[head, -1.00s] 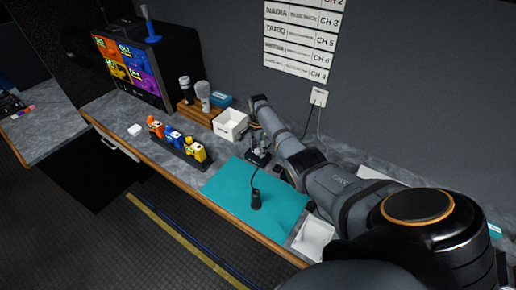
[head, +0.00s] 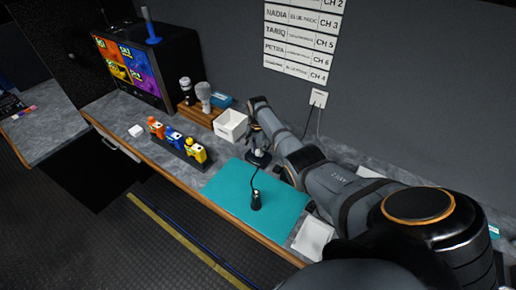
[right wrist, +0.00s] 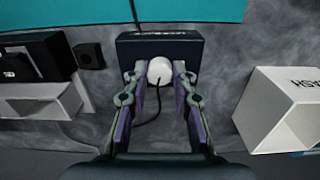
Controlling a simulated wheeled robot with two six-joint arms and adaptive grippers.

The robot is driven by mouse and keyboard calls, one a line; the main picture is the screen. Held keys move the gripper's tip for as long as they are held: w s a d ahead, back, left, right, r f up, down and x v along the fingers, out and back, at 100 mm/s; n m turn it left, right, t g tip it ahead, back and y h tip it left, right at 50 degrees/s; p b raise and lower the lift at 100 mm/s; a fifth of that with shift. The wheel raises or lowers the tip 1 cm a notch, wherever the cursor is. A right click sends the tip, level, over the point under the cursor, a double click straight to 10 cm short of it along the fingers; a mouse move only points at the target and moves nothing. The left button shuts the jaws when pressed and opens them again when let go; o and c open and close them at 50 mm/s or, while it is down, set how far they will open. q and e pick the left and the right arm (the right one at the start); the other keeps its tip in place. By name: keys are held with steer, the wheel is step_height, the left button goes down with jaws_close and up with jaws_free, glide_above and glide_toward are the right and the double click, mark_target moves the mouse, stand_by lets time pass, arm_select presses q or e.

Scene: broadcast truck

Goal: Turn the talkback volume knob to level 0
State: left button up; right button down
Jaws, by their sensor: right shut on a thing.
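The talkback box (head: 259,160) is a small dark box on the counter, behind the teal mat, with a cable running from it. In the right wrist view the box (right wrist: 135,45) carries a pale round knob (right wrist: 160,70). My right gripper (right wrist: 160,79) reaches it from the wall side, with one finger on each side of the knob, shut on it. In the head view my right gripper (head: 257,145) is small and stands over the box. The knob's level marks cannot be read. My left gripper is not in view.
A white bin (head: 231,127) stands close to the left of my right gripper. A rack (head: 181,150) holds several coloured belt packs. A wall outlet (head: 319,97) with cables is behind my arm.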

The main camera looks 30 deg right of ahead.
steer(key=n+p, duration=0.1)
steer(key=n, duration=0.3)
steer(key=shift+r+n, duration=0.1)
steer(key=shift+n, duration=0.2)
steer(key=n, duration=0.5)
steer(key=shift+w, duration=0.1)
steer(key=n, duration=0.5)
steer(key=shift+n+p, duration=0.35)
steer(key=shift+n, duration=2.55)
steer(key=c, duration=1.1)
jaws_free()
